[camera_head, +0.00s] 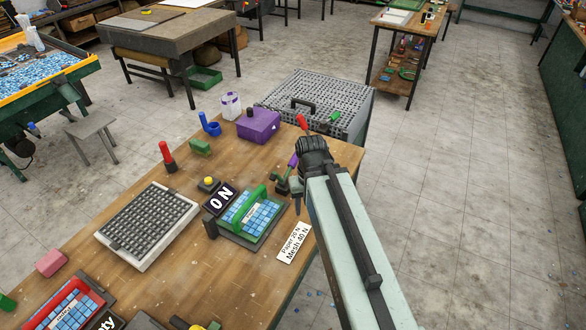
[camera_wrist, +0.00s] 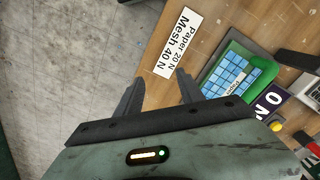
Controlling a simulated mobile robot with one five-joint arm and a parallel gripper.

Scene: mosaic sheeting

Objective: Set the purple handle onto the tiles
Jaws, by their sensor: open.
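The purple handle (camera_head: 293,160) stands upright on a dark tool just left of my arm in the head view; its lower part joins a black base. I do not make it out in the wrist view.
A white card (camera_head: 294,242) reading "Paper 20 N, Mesh 40 N" lies by the tiles. Open floor lies right.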

